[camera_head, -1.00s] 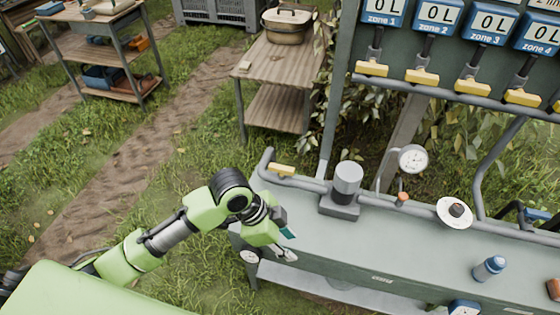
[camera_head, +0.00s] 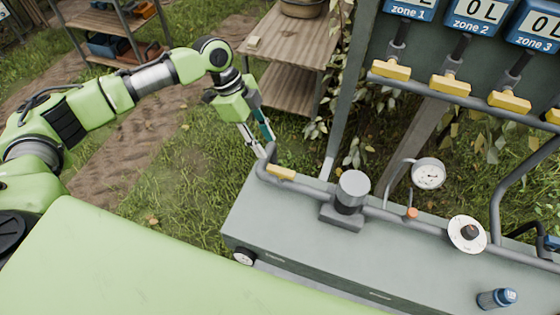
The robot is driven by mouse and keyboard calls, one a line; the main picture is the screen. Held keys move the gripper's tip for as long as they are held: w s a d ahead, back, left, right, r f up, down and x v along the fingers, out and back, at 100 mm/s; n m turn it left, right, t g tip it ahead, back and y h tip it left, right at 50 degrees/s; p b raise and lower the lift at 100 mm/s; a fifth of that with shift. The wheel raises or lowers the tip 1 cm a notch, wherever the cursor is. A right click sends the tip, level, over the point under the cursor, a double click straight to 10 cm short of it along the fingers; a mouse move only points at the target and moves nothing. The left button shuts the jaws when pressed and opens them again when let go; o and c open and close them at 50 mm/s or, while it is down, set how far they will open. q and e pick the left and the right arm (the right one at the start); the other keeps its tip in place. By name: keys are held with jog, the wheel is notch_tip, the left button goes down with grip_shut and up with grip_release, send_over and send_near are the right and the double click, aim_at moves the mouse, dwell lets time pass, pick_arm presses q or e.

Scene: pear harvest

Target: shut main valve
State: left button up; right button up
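A yellow valve handle (camera_head: 281,173) sits on the grey pipe (camera_head: 310,183) at the left end of the green-grey bench; it looks like the main valve, though no label is readable. The handle lies along the pipe. My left gripper (camera_head: 264,148) is just above and left of this handle, beside the pipe's bend, pointing down. Its fingers are apart and nothing shows between them. Whether a fingertip touches the pipe bend I cannot tell. My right gripper is not in view.
Yellow zone valves (camera_head: 450,85) hang under blue zone displays (camera_head: 481,16). A grey cylinder (camera_head: 352,188), a gauge (camera_head: 428,173), a white disc (camera_head: 467,233) and a blue bottle (camera_head: 497,299) are along the bench (camera_head: 290,223). A wooden table (camera_head: 285,45) stands behind. Grass lies left.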

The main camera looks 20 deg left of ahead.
aim_at(281, 170)
pick_arm(q)
jog(key=p+x, duration=0.1)
jog(key=x, duration=0.2)
jog(key=shift+d+f, duration=0.2)
jog(key=shift+f, duration=0.15)
jog(key=shift+x, duration=1.1)
jog(key=p+x, duration=0.1)
jog(key=x, duration=0.3)
jog(key=shift+w+a, duration=0.1)
jog(key=shift+w, duration=0.1)
jog(key=shift+f, duration=0.3)
jog(key=shift+d+f+p, duration=0.25)
jog(key=shift+f+p, duration=0.05)
jog(key=shift+f, duration=0.05)
jog(key=c, duration=0.9)
grip_shut()
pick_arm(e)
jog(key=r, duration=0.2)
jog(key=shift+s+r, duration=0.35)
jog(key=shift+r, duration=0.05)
